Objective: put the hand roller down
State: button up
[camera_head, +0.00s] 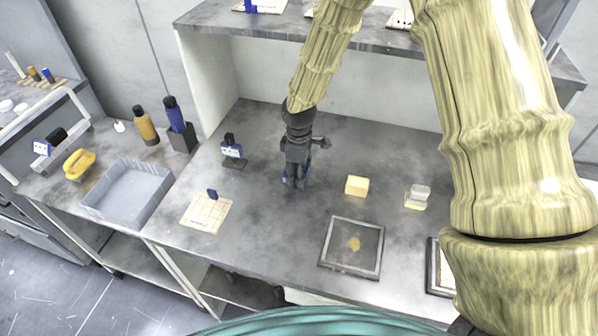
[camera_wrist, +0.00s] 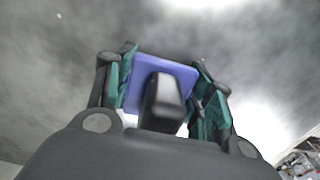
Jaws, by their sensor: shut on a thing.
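My gripper (camera_head: 296,180) is low over the grey worktop, near its middle. In the wrist view my gripper (camera_wrist: 160,95) has its green-padded fingers on either side of the hand roller (camera_wrist: 160,64), shut on it. The held roller shows as a blue-purple block with a black grip pointing toward the camera. In the head view the fingers mostly hide it. I cannot tell whether its underside touches the worktop.
A grey tray (camera_head: 100,207) is far left. The worktop behind my gripper is bare.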

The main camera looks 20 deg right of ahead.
jog(key=shift+o, duration=0.2)
jog(key=shift+s+f, duration=0.35)
jog(key=shift+f, duration=0.25)
jog(key=o, duration=0.9)
jog(key=shift+a+f, duration=0.1)
jog(key=shift+o, duration=0.7)
jog(key=shift+w+f, duration=0.15)
jog(key=shift+w, duration=0.1)
jog(key=shift+r, duration=0.3)
jog(key=shift+w+r, duration=0.15)
jog(key=shift+r, duration=0.55)
jog(key=shift+r+b, duration=1.6)
jog(key=shift+r, duration=4.3)
jog(key=shift+f, duration=0.1)
